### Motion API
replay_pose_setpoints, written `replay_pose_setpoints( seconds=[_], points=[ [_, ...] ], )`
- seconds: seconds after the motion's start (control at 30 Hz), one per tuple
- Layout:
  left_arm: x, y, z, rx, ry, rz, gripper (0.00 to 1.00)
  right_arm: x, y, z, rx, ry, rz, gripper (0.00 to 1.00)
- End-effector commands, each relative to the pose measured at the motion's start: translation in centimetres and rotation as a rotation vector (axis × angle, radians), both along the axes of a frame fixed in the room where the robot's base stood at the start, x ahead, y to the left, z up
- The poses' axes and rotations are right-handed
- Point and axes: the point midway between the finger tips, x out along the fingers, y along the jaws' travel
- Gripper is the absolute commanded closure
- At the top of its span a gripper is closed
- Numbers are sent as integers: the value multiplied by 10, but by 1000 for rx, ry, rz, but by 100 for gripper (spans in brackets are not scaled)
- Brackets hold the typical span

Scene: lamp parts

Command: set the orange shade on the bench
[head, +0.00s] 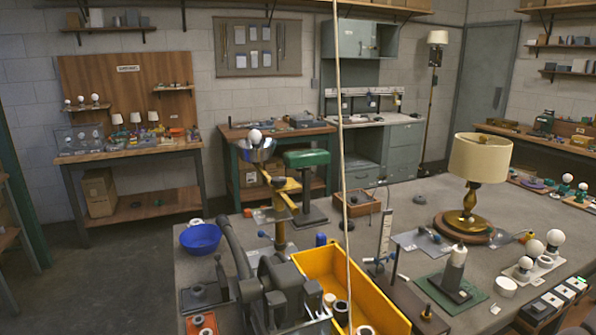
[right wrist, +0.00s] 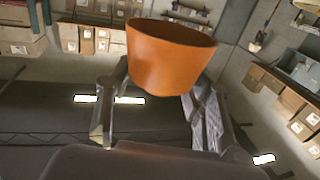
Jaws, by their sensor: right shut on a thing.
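The orange shade (right wrist: 165,55) is in the right wrist view, a plain tapered cup shape with its wider open rim toward the top of the picture. My right gripper (right wrist: 157,90) is shut on it, one finger at each side of the narrower end. I cannot make out the orange shade or either gripper in the head view. A large grey bench (head: 410,212) fills the front of the head view. The right wrist view does not show how far the shade is from it.
On the grey bench are a cream-shaded brass lamp (head: 478,165), a yellow bin (head: 318,268), a blue bowl (head: 200,238), a wooden box (head: 357,204) and bulbs. A pale cord (head: 341,120) hangs in front. Bare bench top shows between the wooden box and the lamp.

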Motion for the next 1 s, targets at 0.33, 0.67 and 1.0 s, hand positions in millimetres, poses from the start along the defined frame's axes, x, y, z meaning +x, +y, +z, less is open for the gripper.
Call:
replay_pose_setpoints(
  seconds=[0.33, 0.67, 1.0],
  points=[
    [0, 0, 0, 0, -1, 0, 34, 27, 38, -23, 0, 4, 68, 81],
    [0, 0, 0, 0, 1, 0, 34, 67, 111, -81, -1, 6, 236, 81],
    [-1, 0, 0, 1, 3, 0, 34, 89, 216, -183, 2, 9, 532, 81]
  ],
)
